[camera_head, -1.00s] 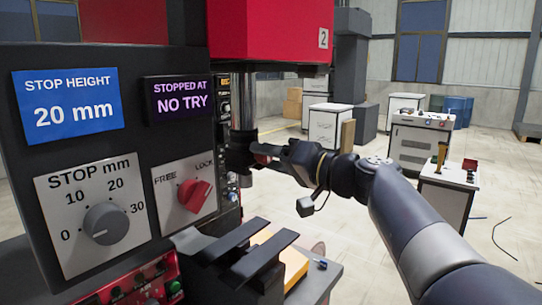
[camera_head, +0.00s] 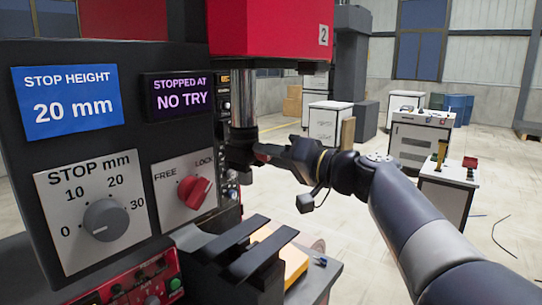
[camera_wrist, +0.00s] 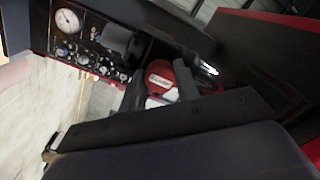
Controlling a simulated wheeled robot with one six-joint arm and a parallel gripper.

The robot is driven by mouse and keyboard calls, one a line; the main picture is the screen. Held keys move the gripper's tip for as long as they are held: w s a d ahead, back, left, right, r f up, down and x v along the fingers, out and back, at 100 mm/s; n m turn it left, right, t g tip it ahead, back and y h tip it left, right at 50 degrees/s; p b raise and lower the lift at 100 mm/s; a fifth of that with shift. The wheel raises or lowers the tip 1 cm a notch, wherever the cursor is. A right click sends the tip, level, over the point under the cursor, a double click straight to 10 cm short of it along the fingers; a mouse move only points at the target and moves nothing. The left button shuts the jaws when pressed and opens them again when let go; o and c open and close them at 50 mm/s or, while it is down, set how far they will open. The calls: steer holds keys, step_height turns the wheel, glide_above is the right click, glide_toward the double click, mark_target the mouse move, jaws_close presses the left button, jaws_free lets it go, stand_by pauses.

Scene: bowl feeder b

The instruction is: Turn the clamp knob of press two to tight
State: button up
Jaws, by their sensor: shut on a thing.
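Press two, with a red head (camera_head: 268,28) marked 2, stands in front of me. My gripper (camera_head: 258,153) reaches in from the right to the dark part at the lower end of its metal column. In the wrist view, my gripper's two fingers (camera_wrist: 160,88) stand on either side of a red round knob (camera_wrist: 159,73) with a pale patch and are shut on it. The fingers hide part of the knob, and its turn position cannot be read.
The STOP HEIGHT sign (camera_head: 67,101) reads 20 mm, and the purple display (camera_head: 178,97) reads STOPPED AT NO TRY. A grey stop dial (camera_head: 105,220) is on the panel. Black rails (camera_head: 250,245) lie below my gripper. White cabinets (camera_head: 420,140) stand behind at the right.

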steer(key=shift+r+m+t+p, duration=0.2)
steer(key=shift+m+p, duration=0.45)
steer(key=shift+m, duration=3.85)
steer(key=shift+f+m+t+p, duration=0.1)
steer(key=shift+m+t+p, duration=0.4)
steer(key=shift+m, duration=4)
steer(key=o, duration=1)
steer(key=shift+c, duration=0.2)
